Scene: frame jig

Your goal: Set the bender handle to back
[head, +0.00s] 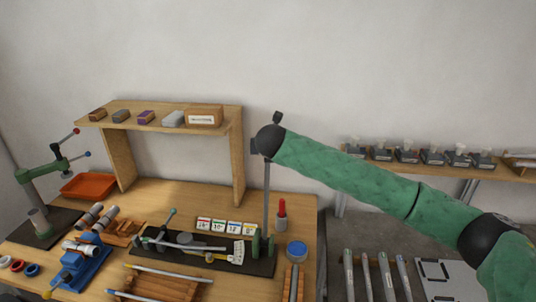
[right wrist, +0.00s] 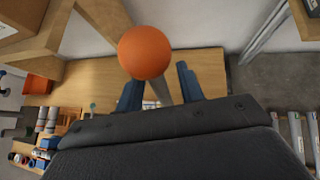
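The bender (head: 256,243) stands on a dark plate on the bench, with green posts at the plate's right end. Its handle (head: 266,195) is a long grey rod standing nearly upright. In the right wrist view an orange ball knob (right wrist: 144,52) tops the handle rod (right wrist: 157,90). My right gripper (right wrist: 158,78) is at the top of the handle, its two blue fingers apart on either side of the rod. I see gaps between the fingers and the rod. In the head view my dark wrist (head: 270,141) hides the knob. My left gripper is out of view.
A wooden shelf (head: 239,150) with small boxes stands close left of the handle. A red-topped bottle (head: 282,215) and blue-lidded tin (head: 297,251) stand to the right. A green lever press (head: 45,172) and orange tray (head: 88,186) are at left.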

